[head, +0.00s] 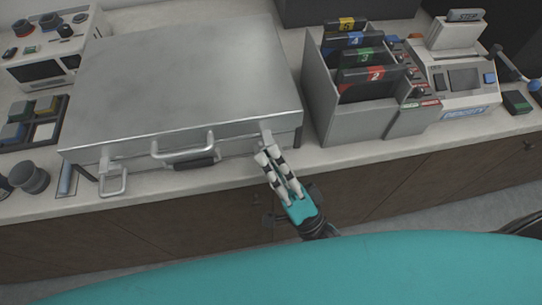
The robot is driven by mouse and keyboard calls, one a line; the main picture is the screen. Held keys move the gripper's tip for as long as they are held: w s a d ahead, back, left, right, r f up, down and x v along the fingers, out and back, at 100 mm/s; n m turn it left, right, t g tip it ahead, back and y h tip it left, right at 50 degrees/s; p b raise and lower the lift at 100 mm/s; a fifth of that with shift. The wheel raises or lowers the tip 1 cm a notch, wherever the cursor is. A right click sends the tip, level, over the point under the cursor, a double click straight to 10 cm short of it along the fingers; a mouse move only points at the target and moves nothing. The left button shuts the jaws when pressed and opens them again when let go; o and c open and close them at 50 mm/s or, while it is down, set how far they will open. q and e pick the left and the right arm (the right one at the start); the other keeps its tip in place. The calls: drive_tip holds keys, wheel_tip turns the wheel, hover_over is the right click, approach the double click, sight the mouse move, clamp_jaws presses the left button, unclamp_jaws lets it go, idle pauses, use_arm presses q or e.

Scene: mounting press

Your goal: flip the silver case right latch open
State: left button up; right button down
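The silver case (185,75) lies closed on the counter, with a handle (183,152) on its front. Its right latch (266,138) is at the right of the front edge, partly hidden by my gripper. The left latch (113,183) hangs out from the front as a loop. My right gripper (268,154) reaches up from below, its fingertips at or just below the right latch. The fingers look close together; whether they touch the latch or hold it is unclear. My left gripper is not in view.
A grey holder (338,108) with numbered folders stands close right of the case, with a label device (462,80) beyond it. At left are a white device (45,55), a tray of coloured blocks (32,122) and a dark knob (30,178). The counter's front strip is narrow.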

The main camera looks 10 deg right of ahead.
drive_tip(key=c, duration=1.7)
unclamp_jaws()
drive_tip(key=v, duration=1.2)
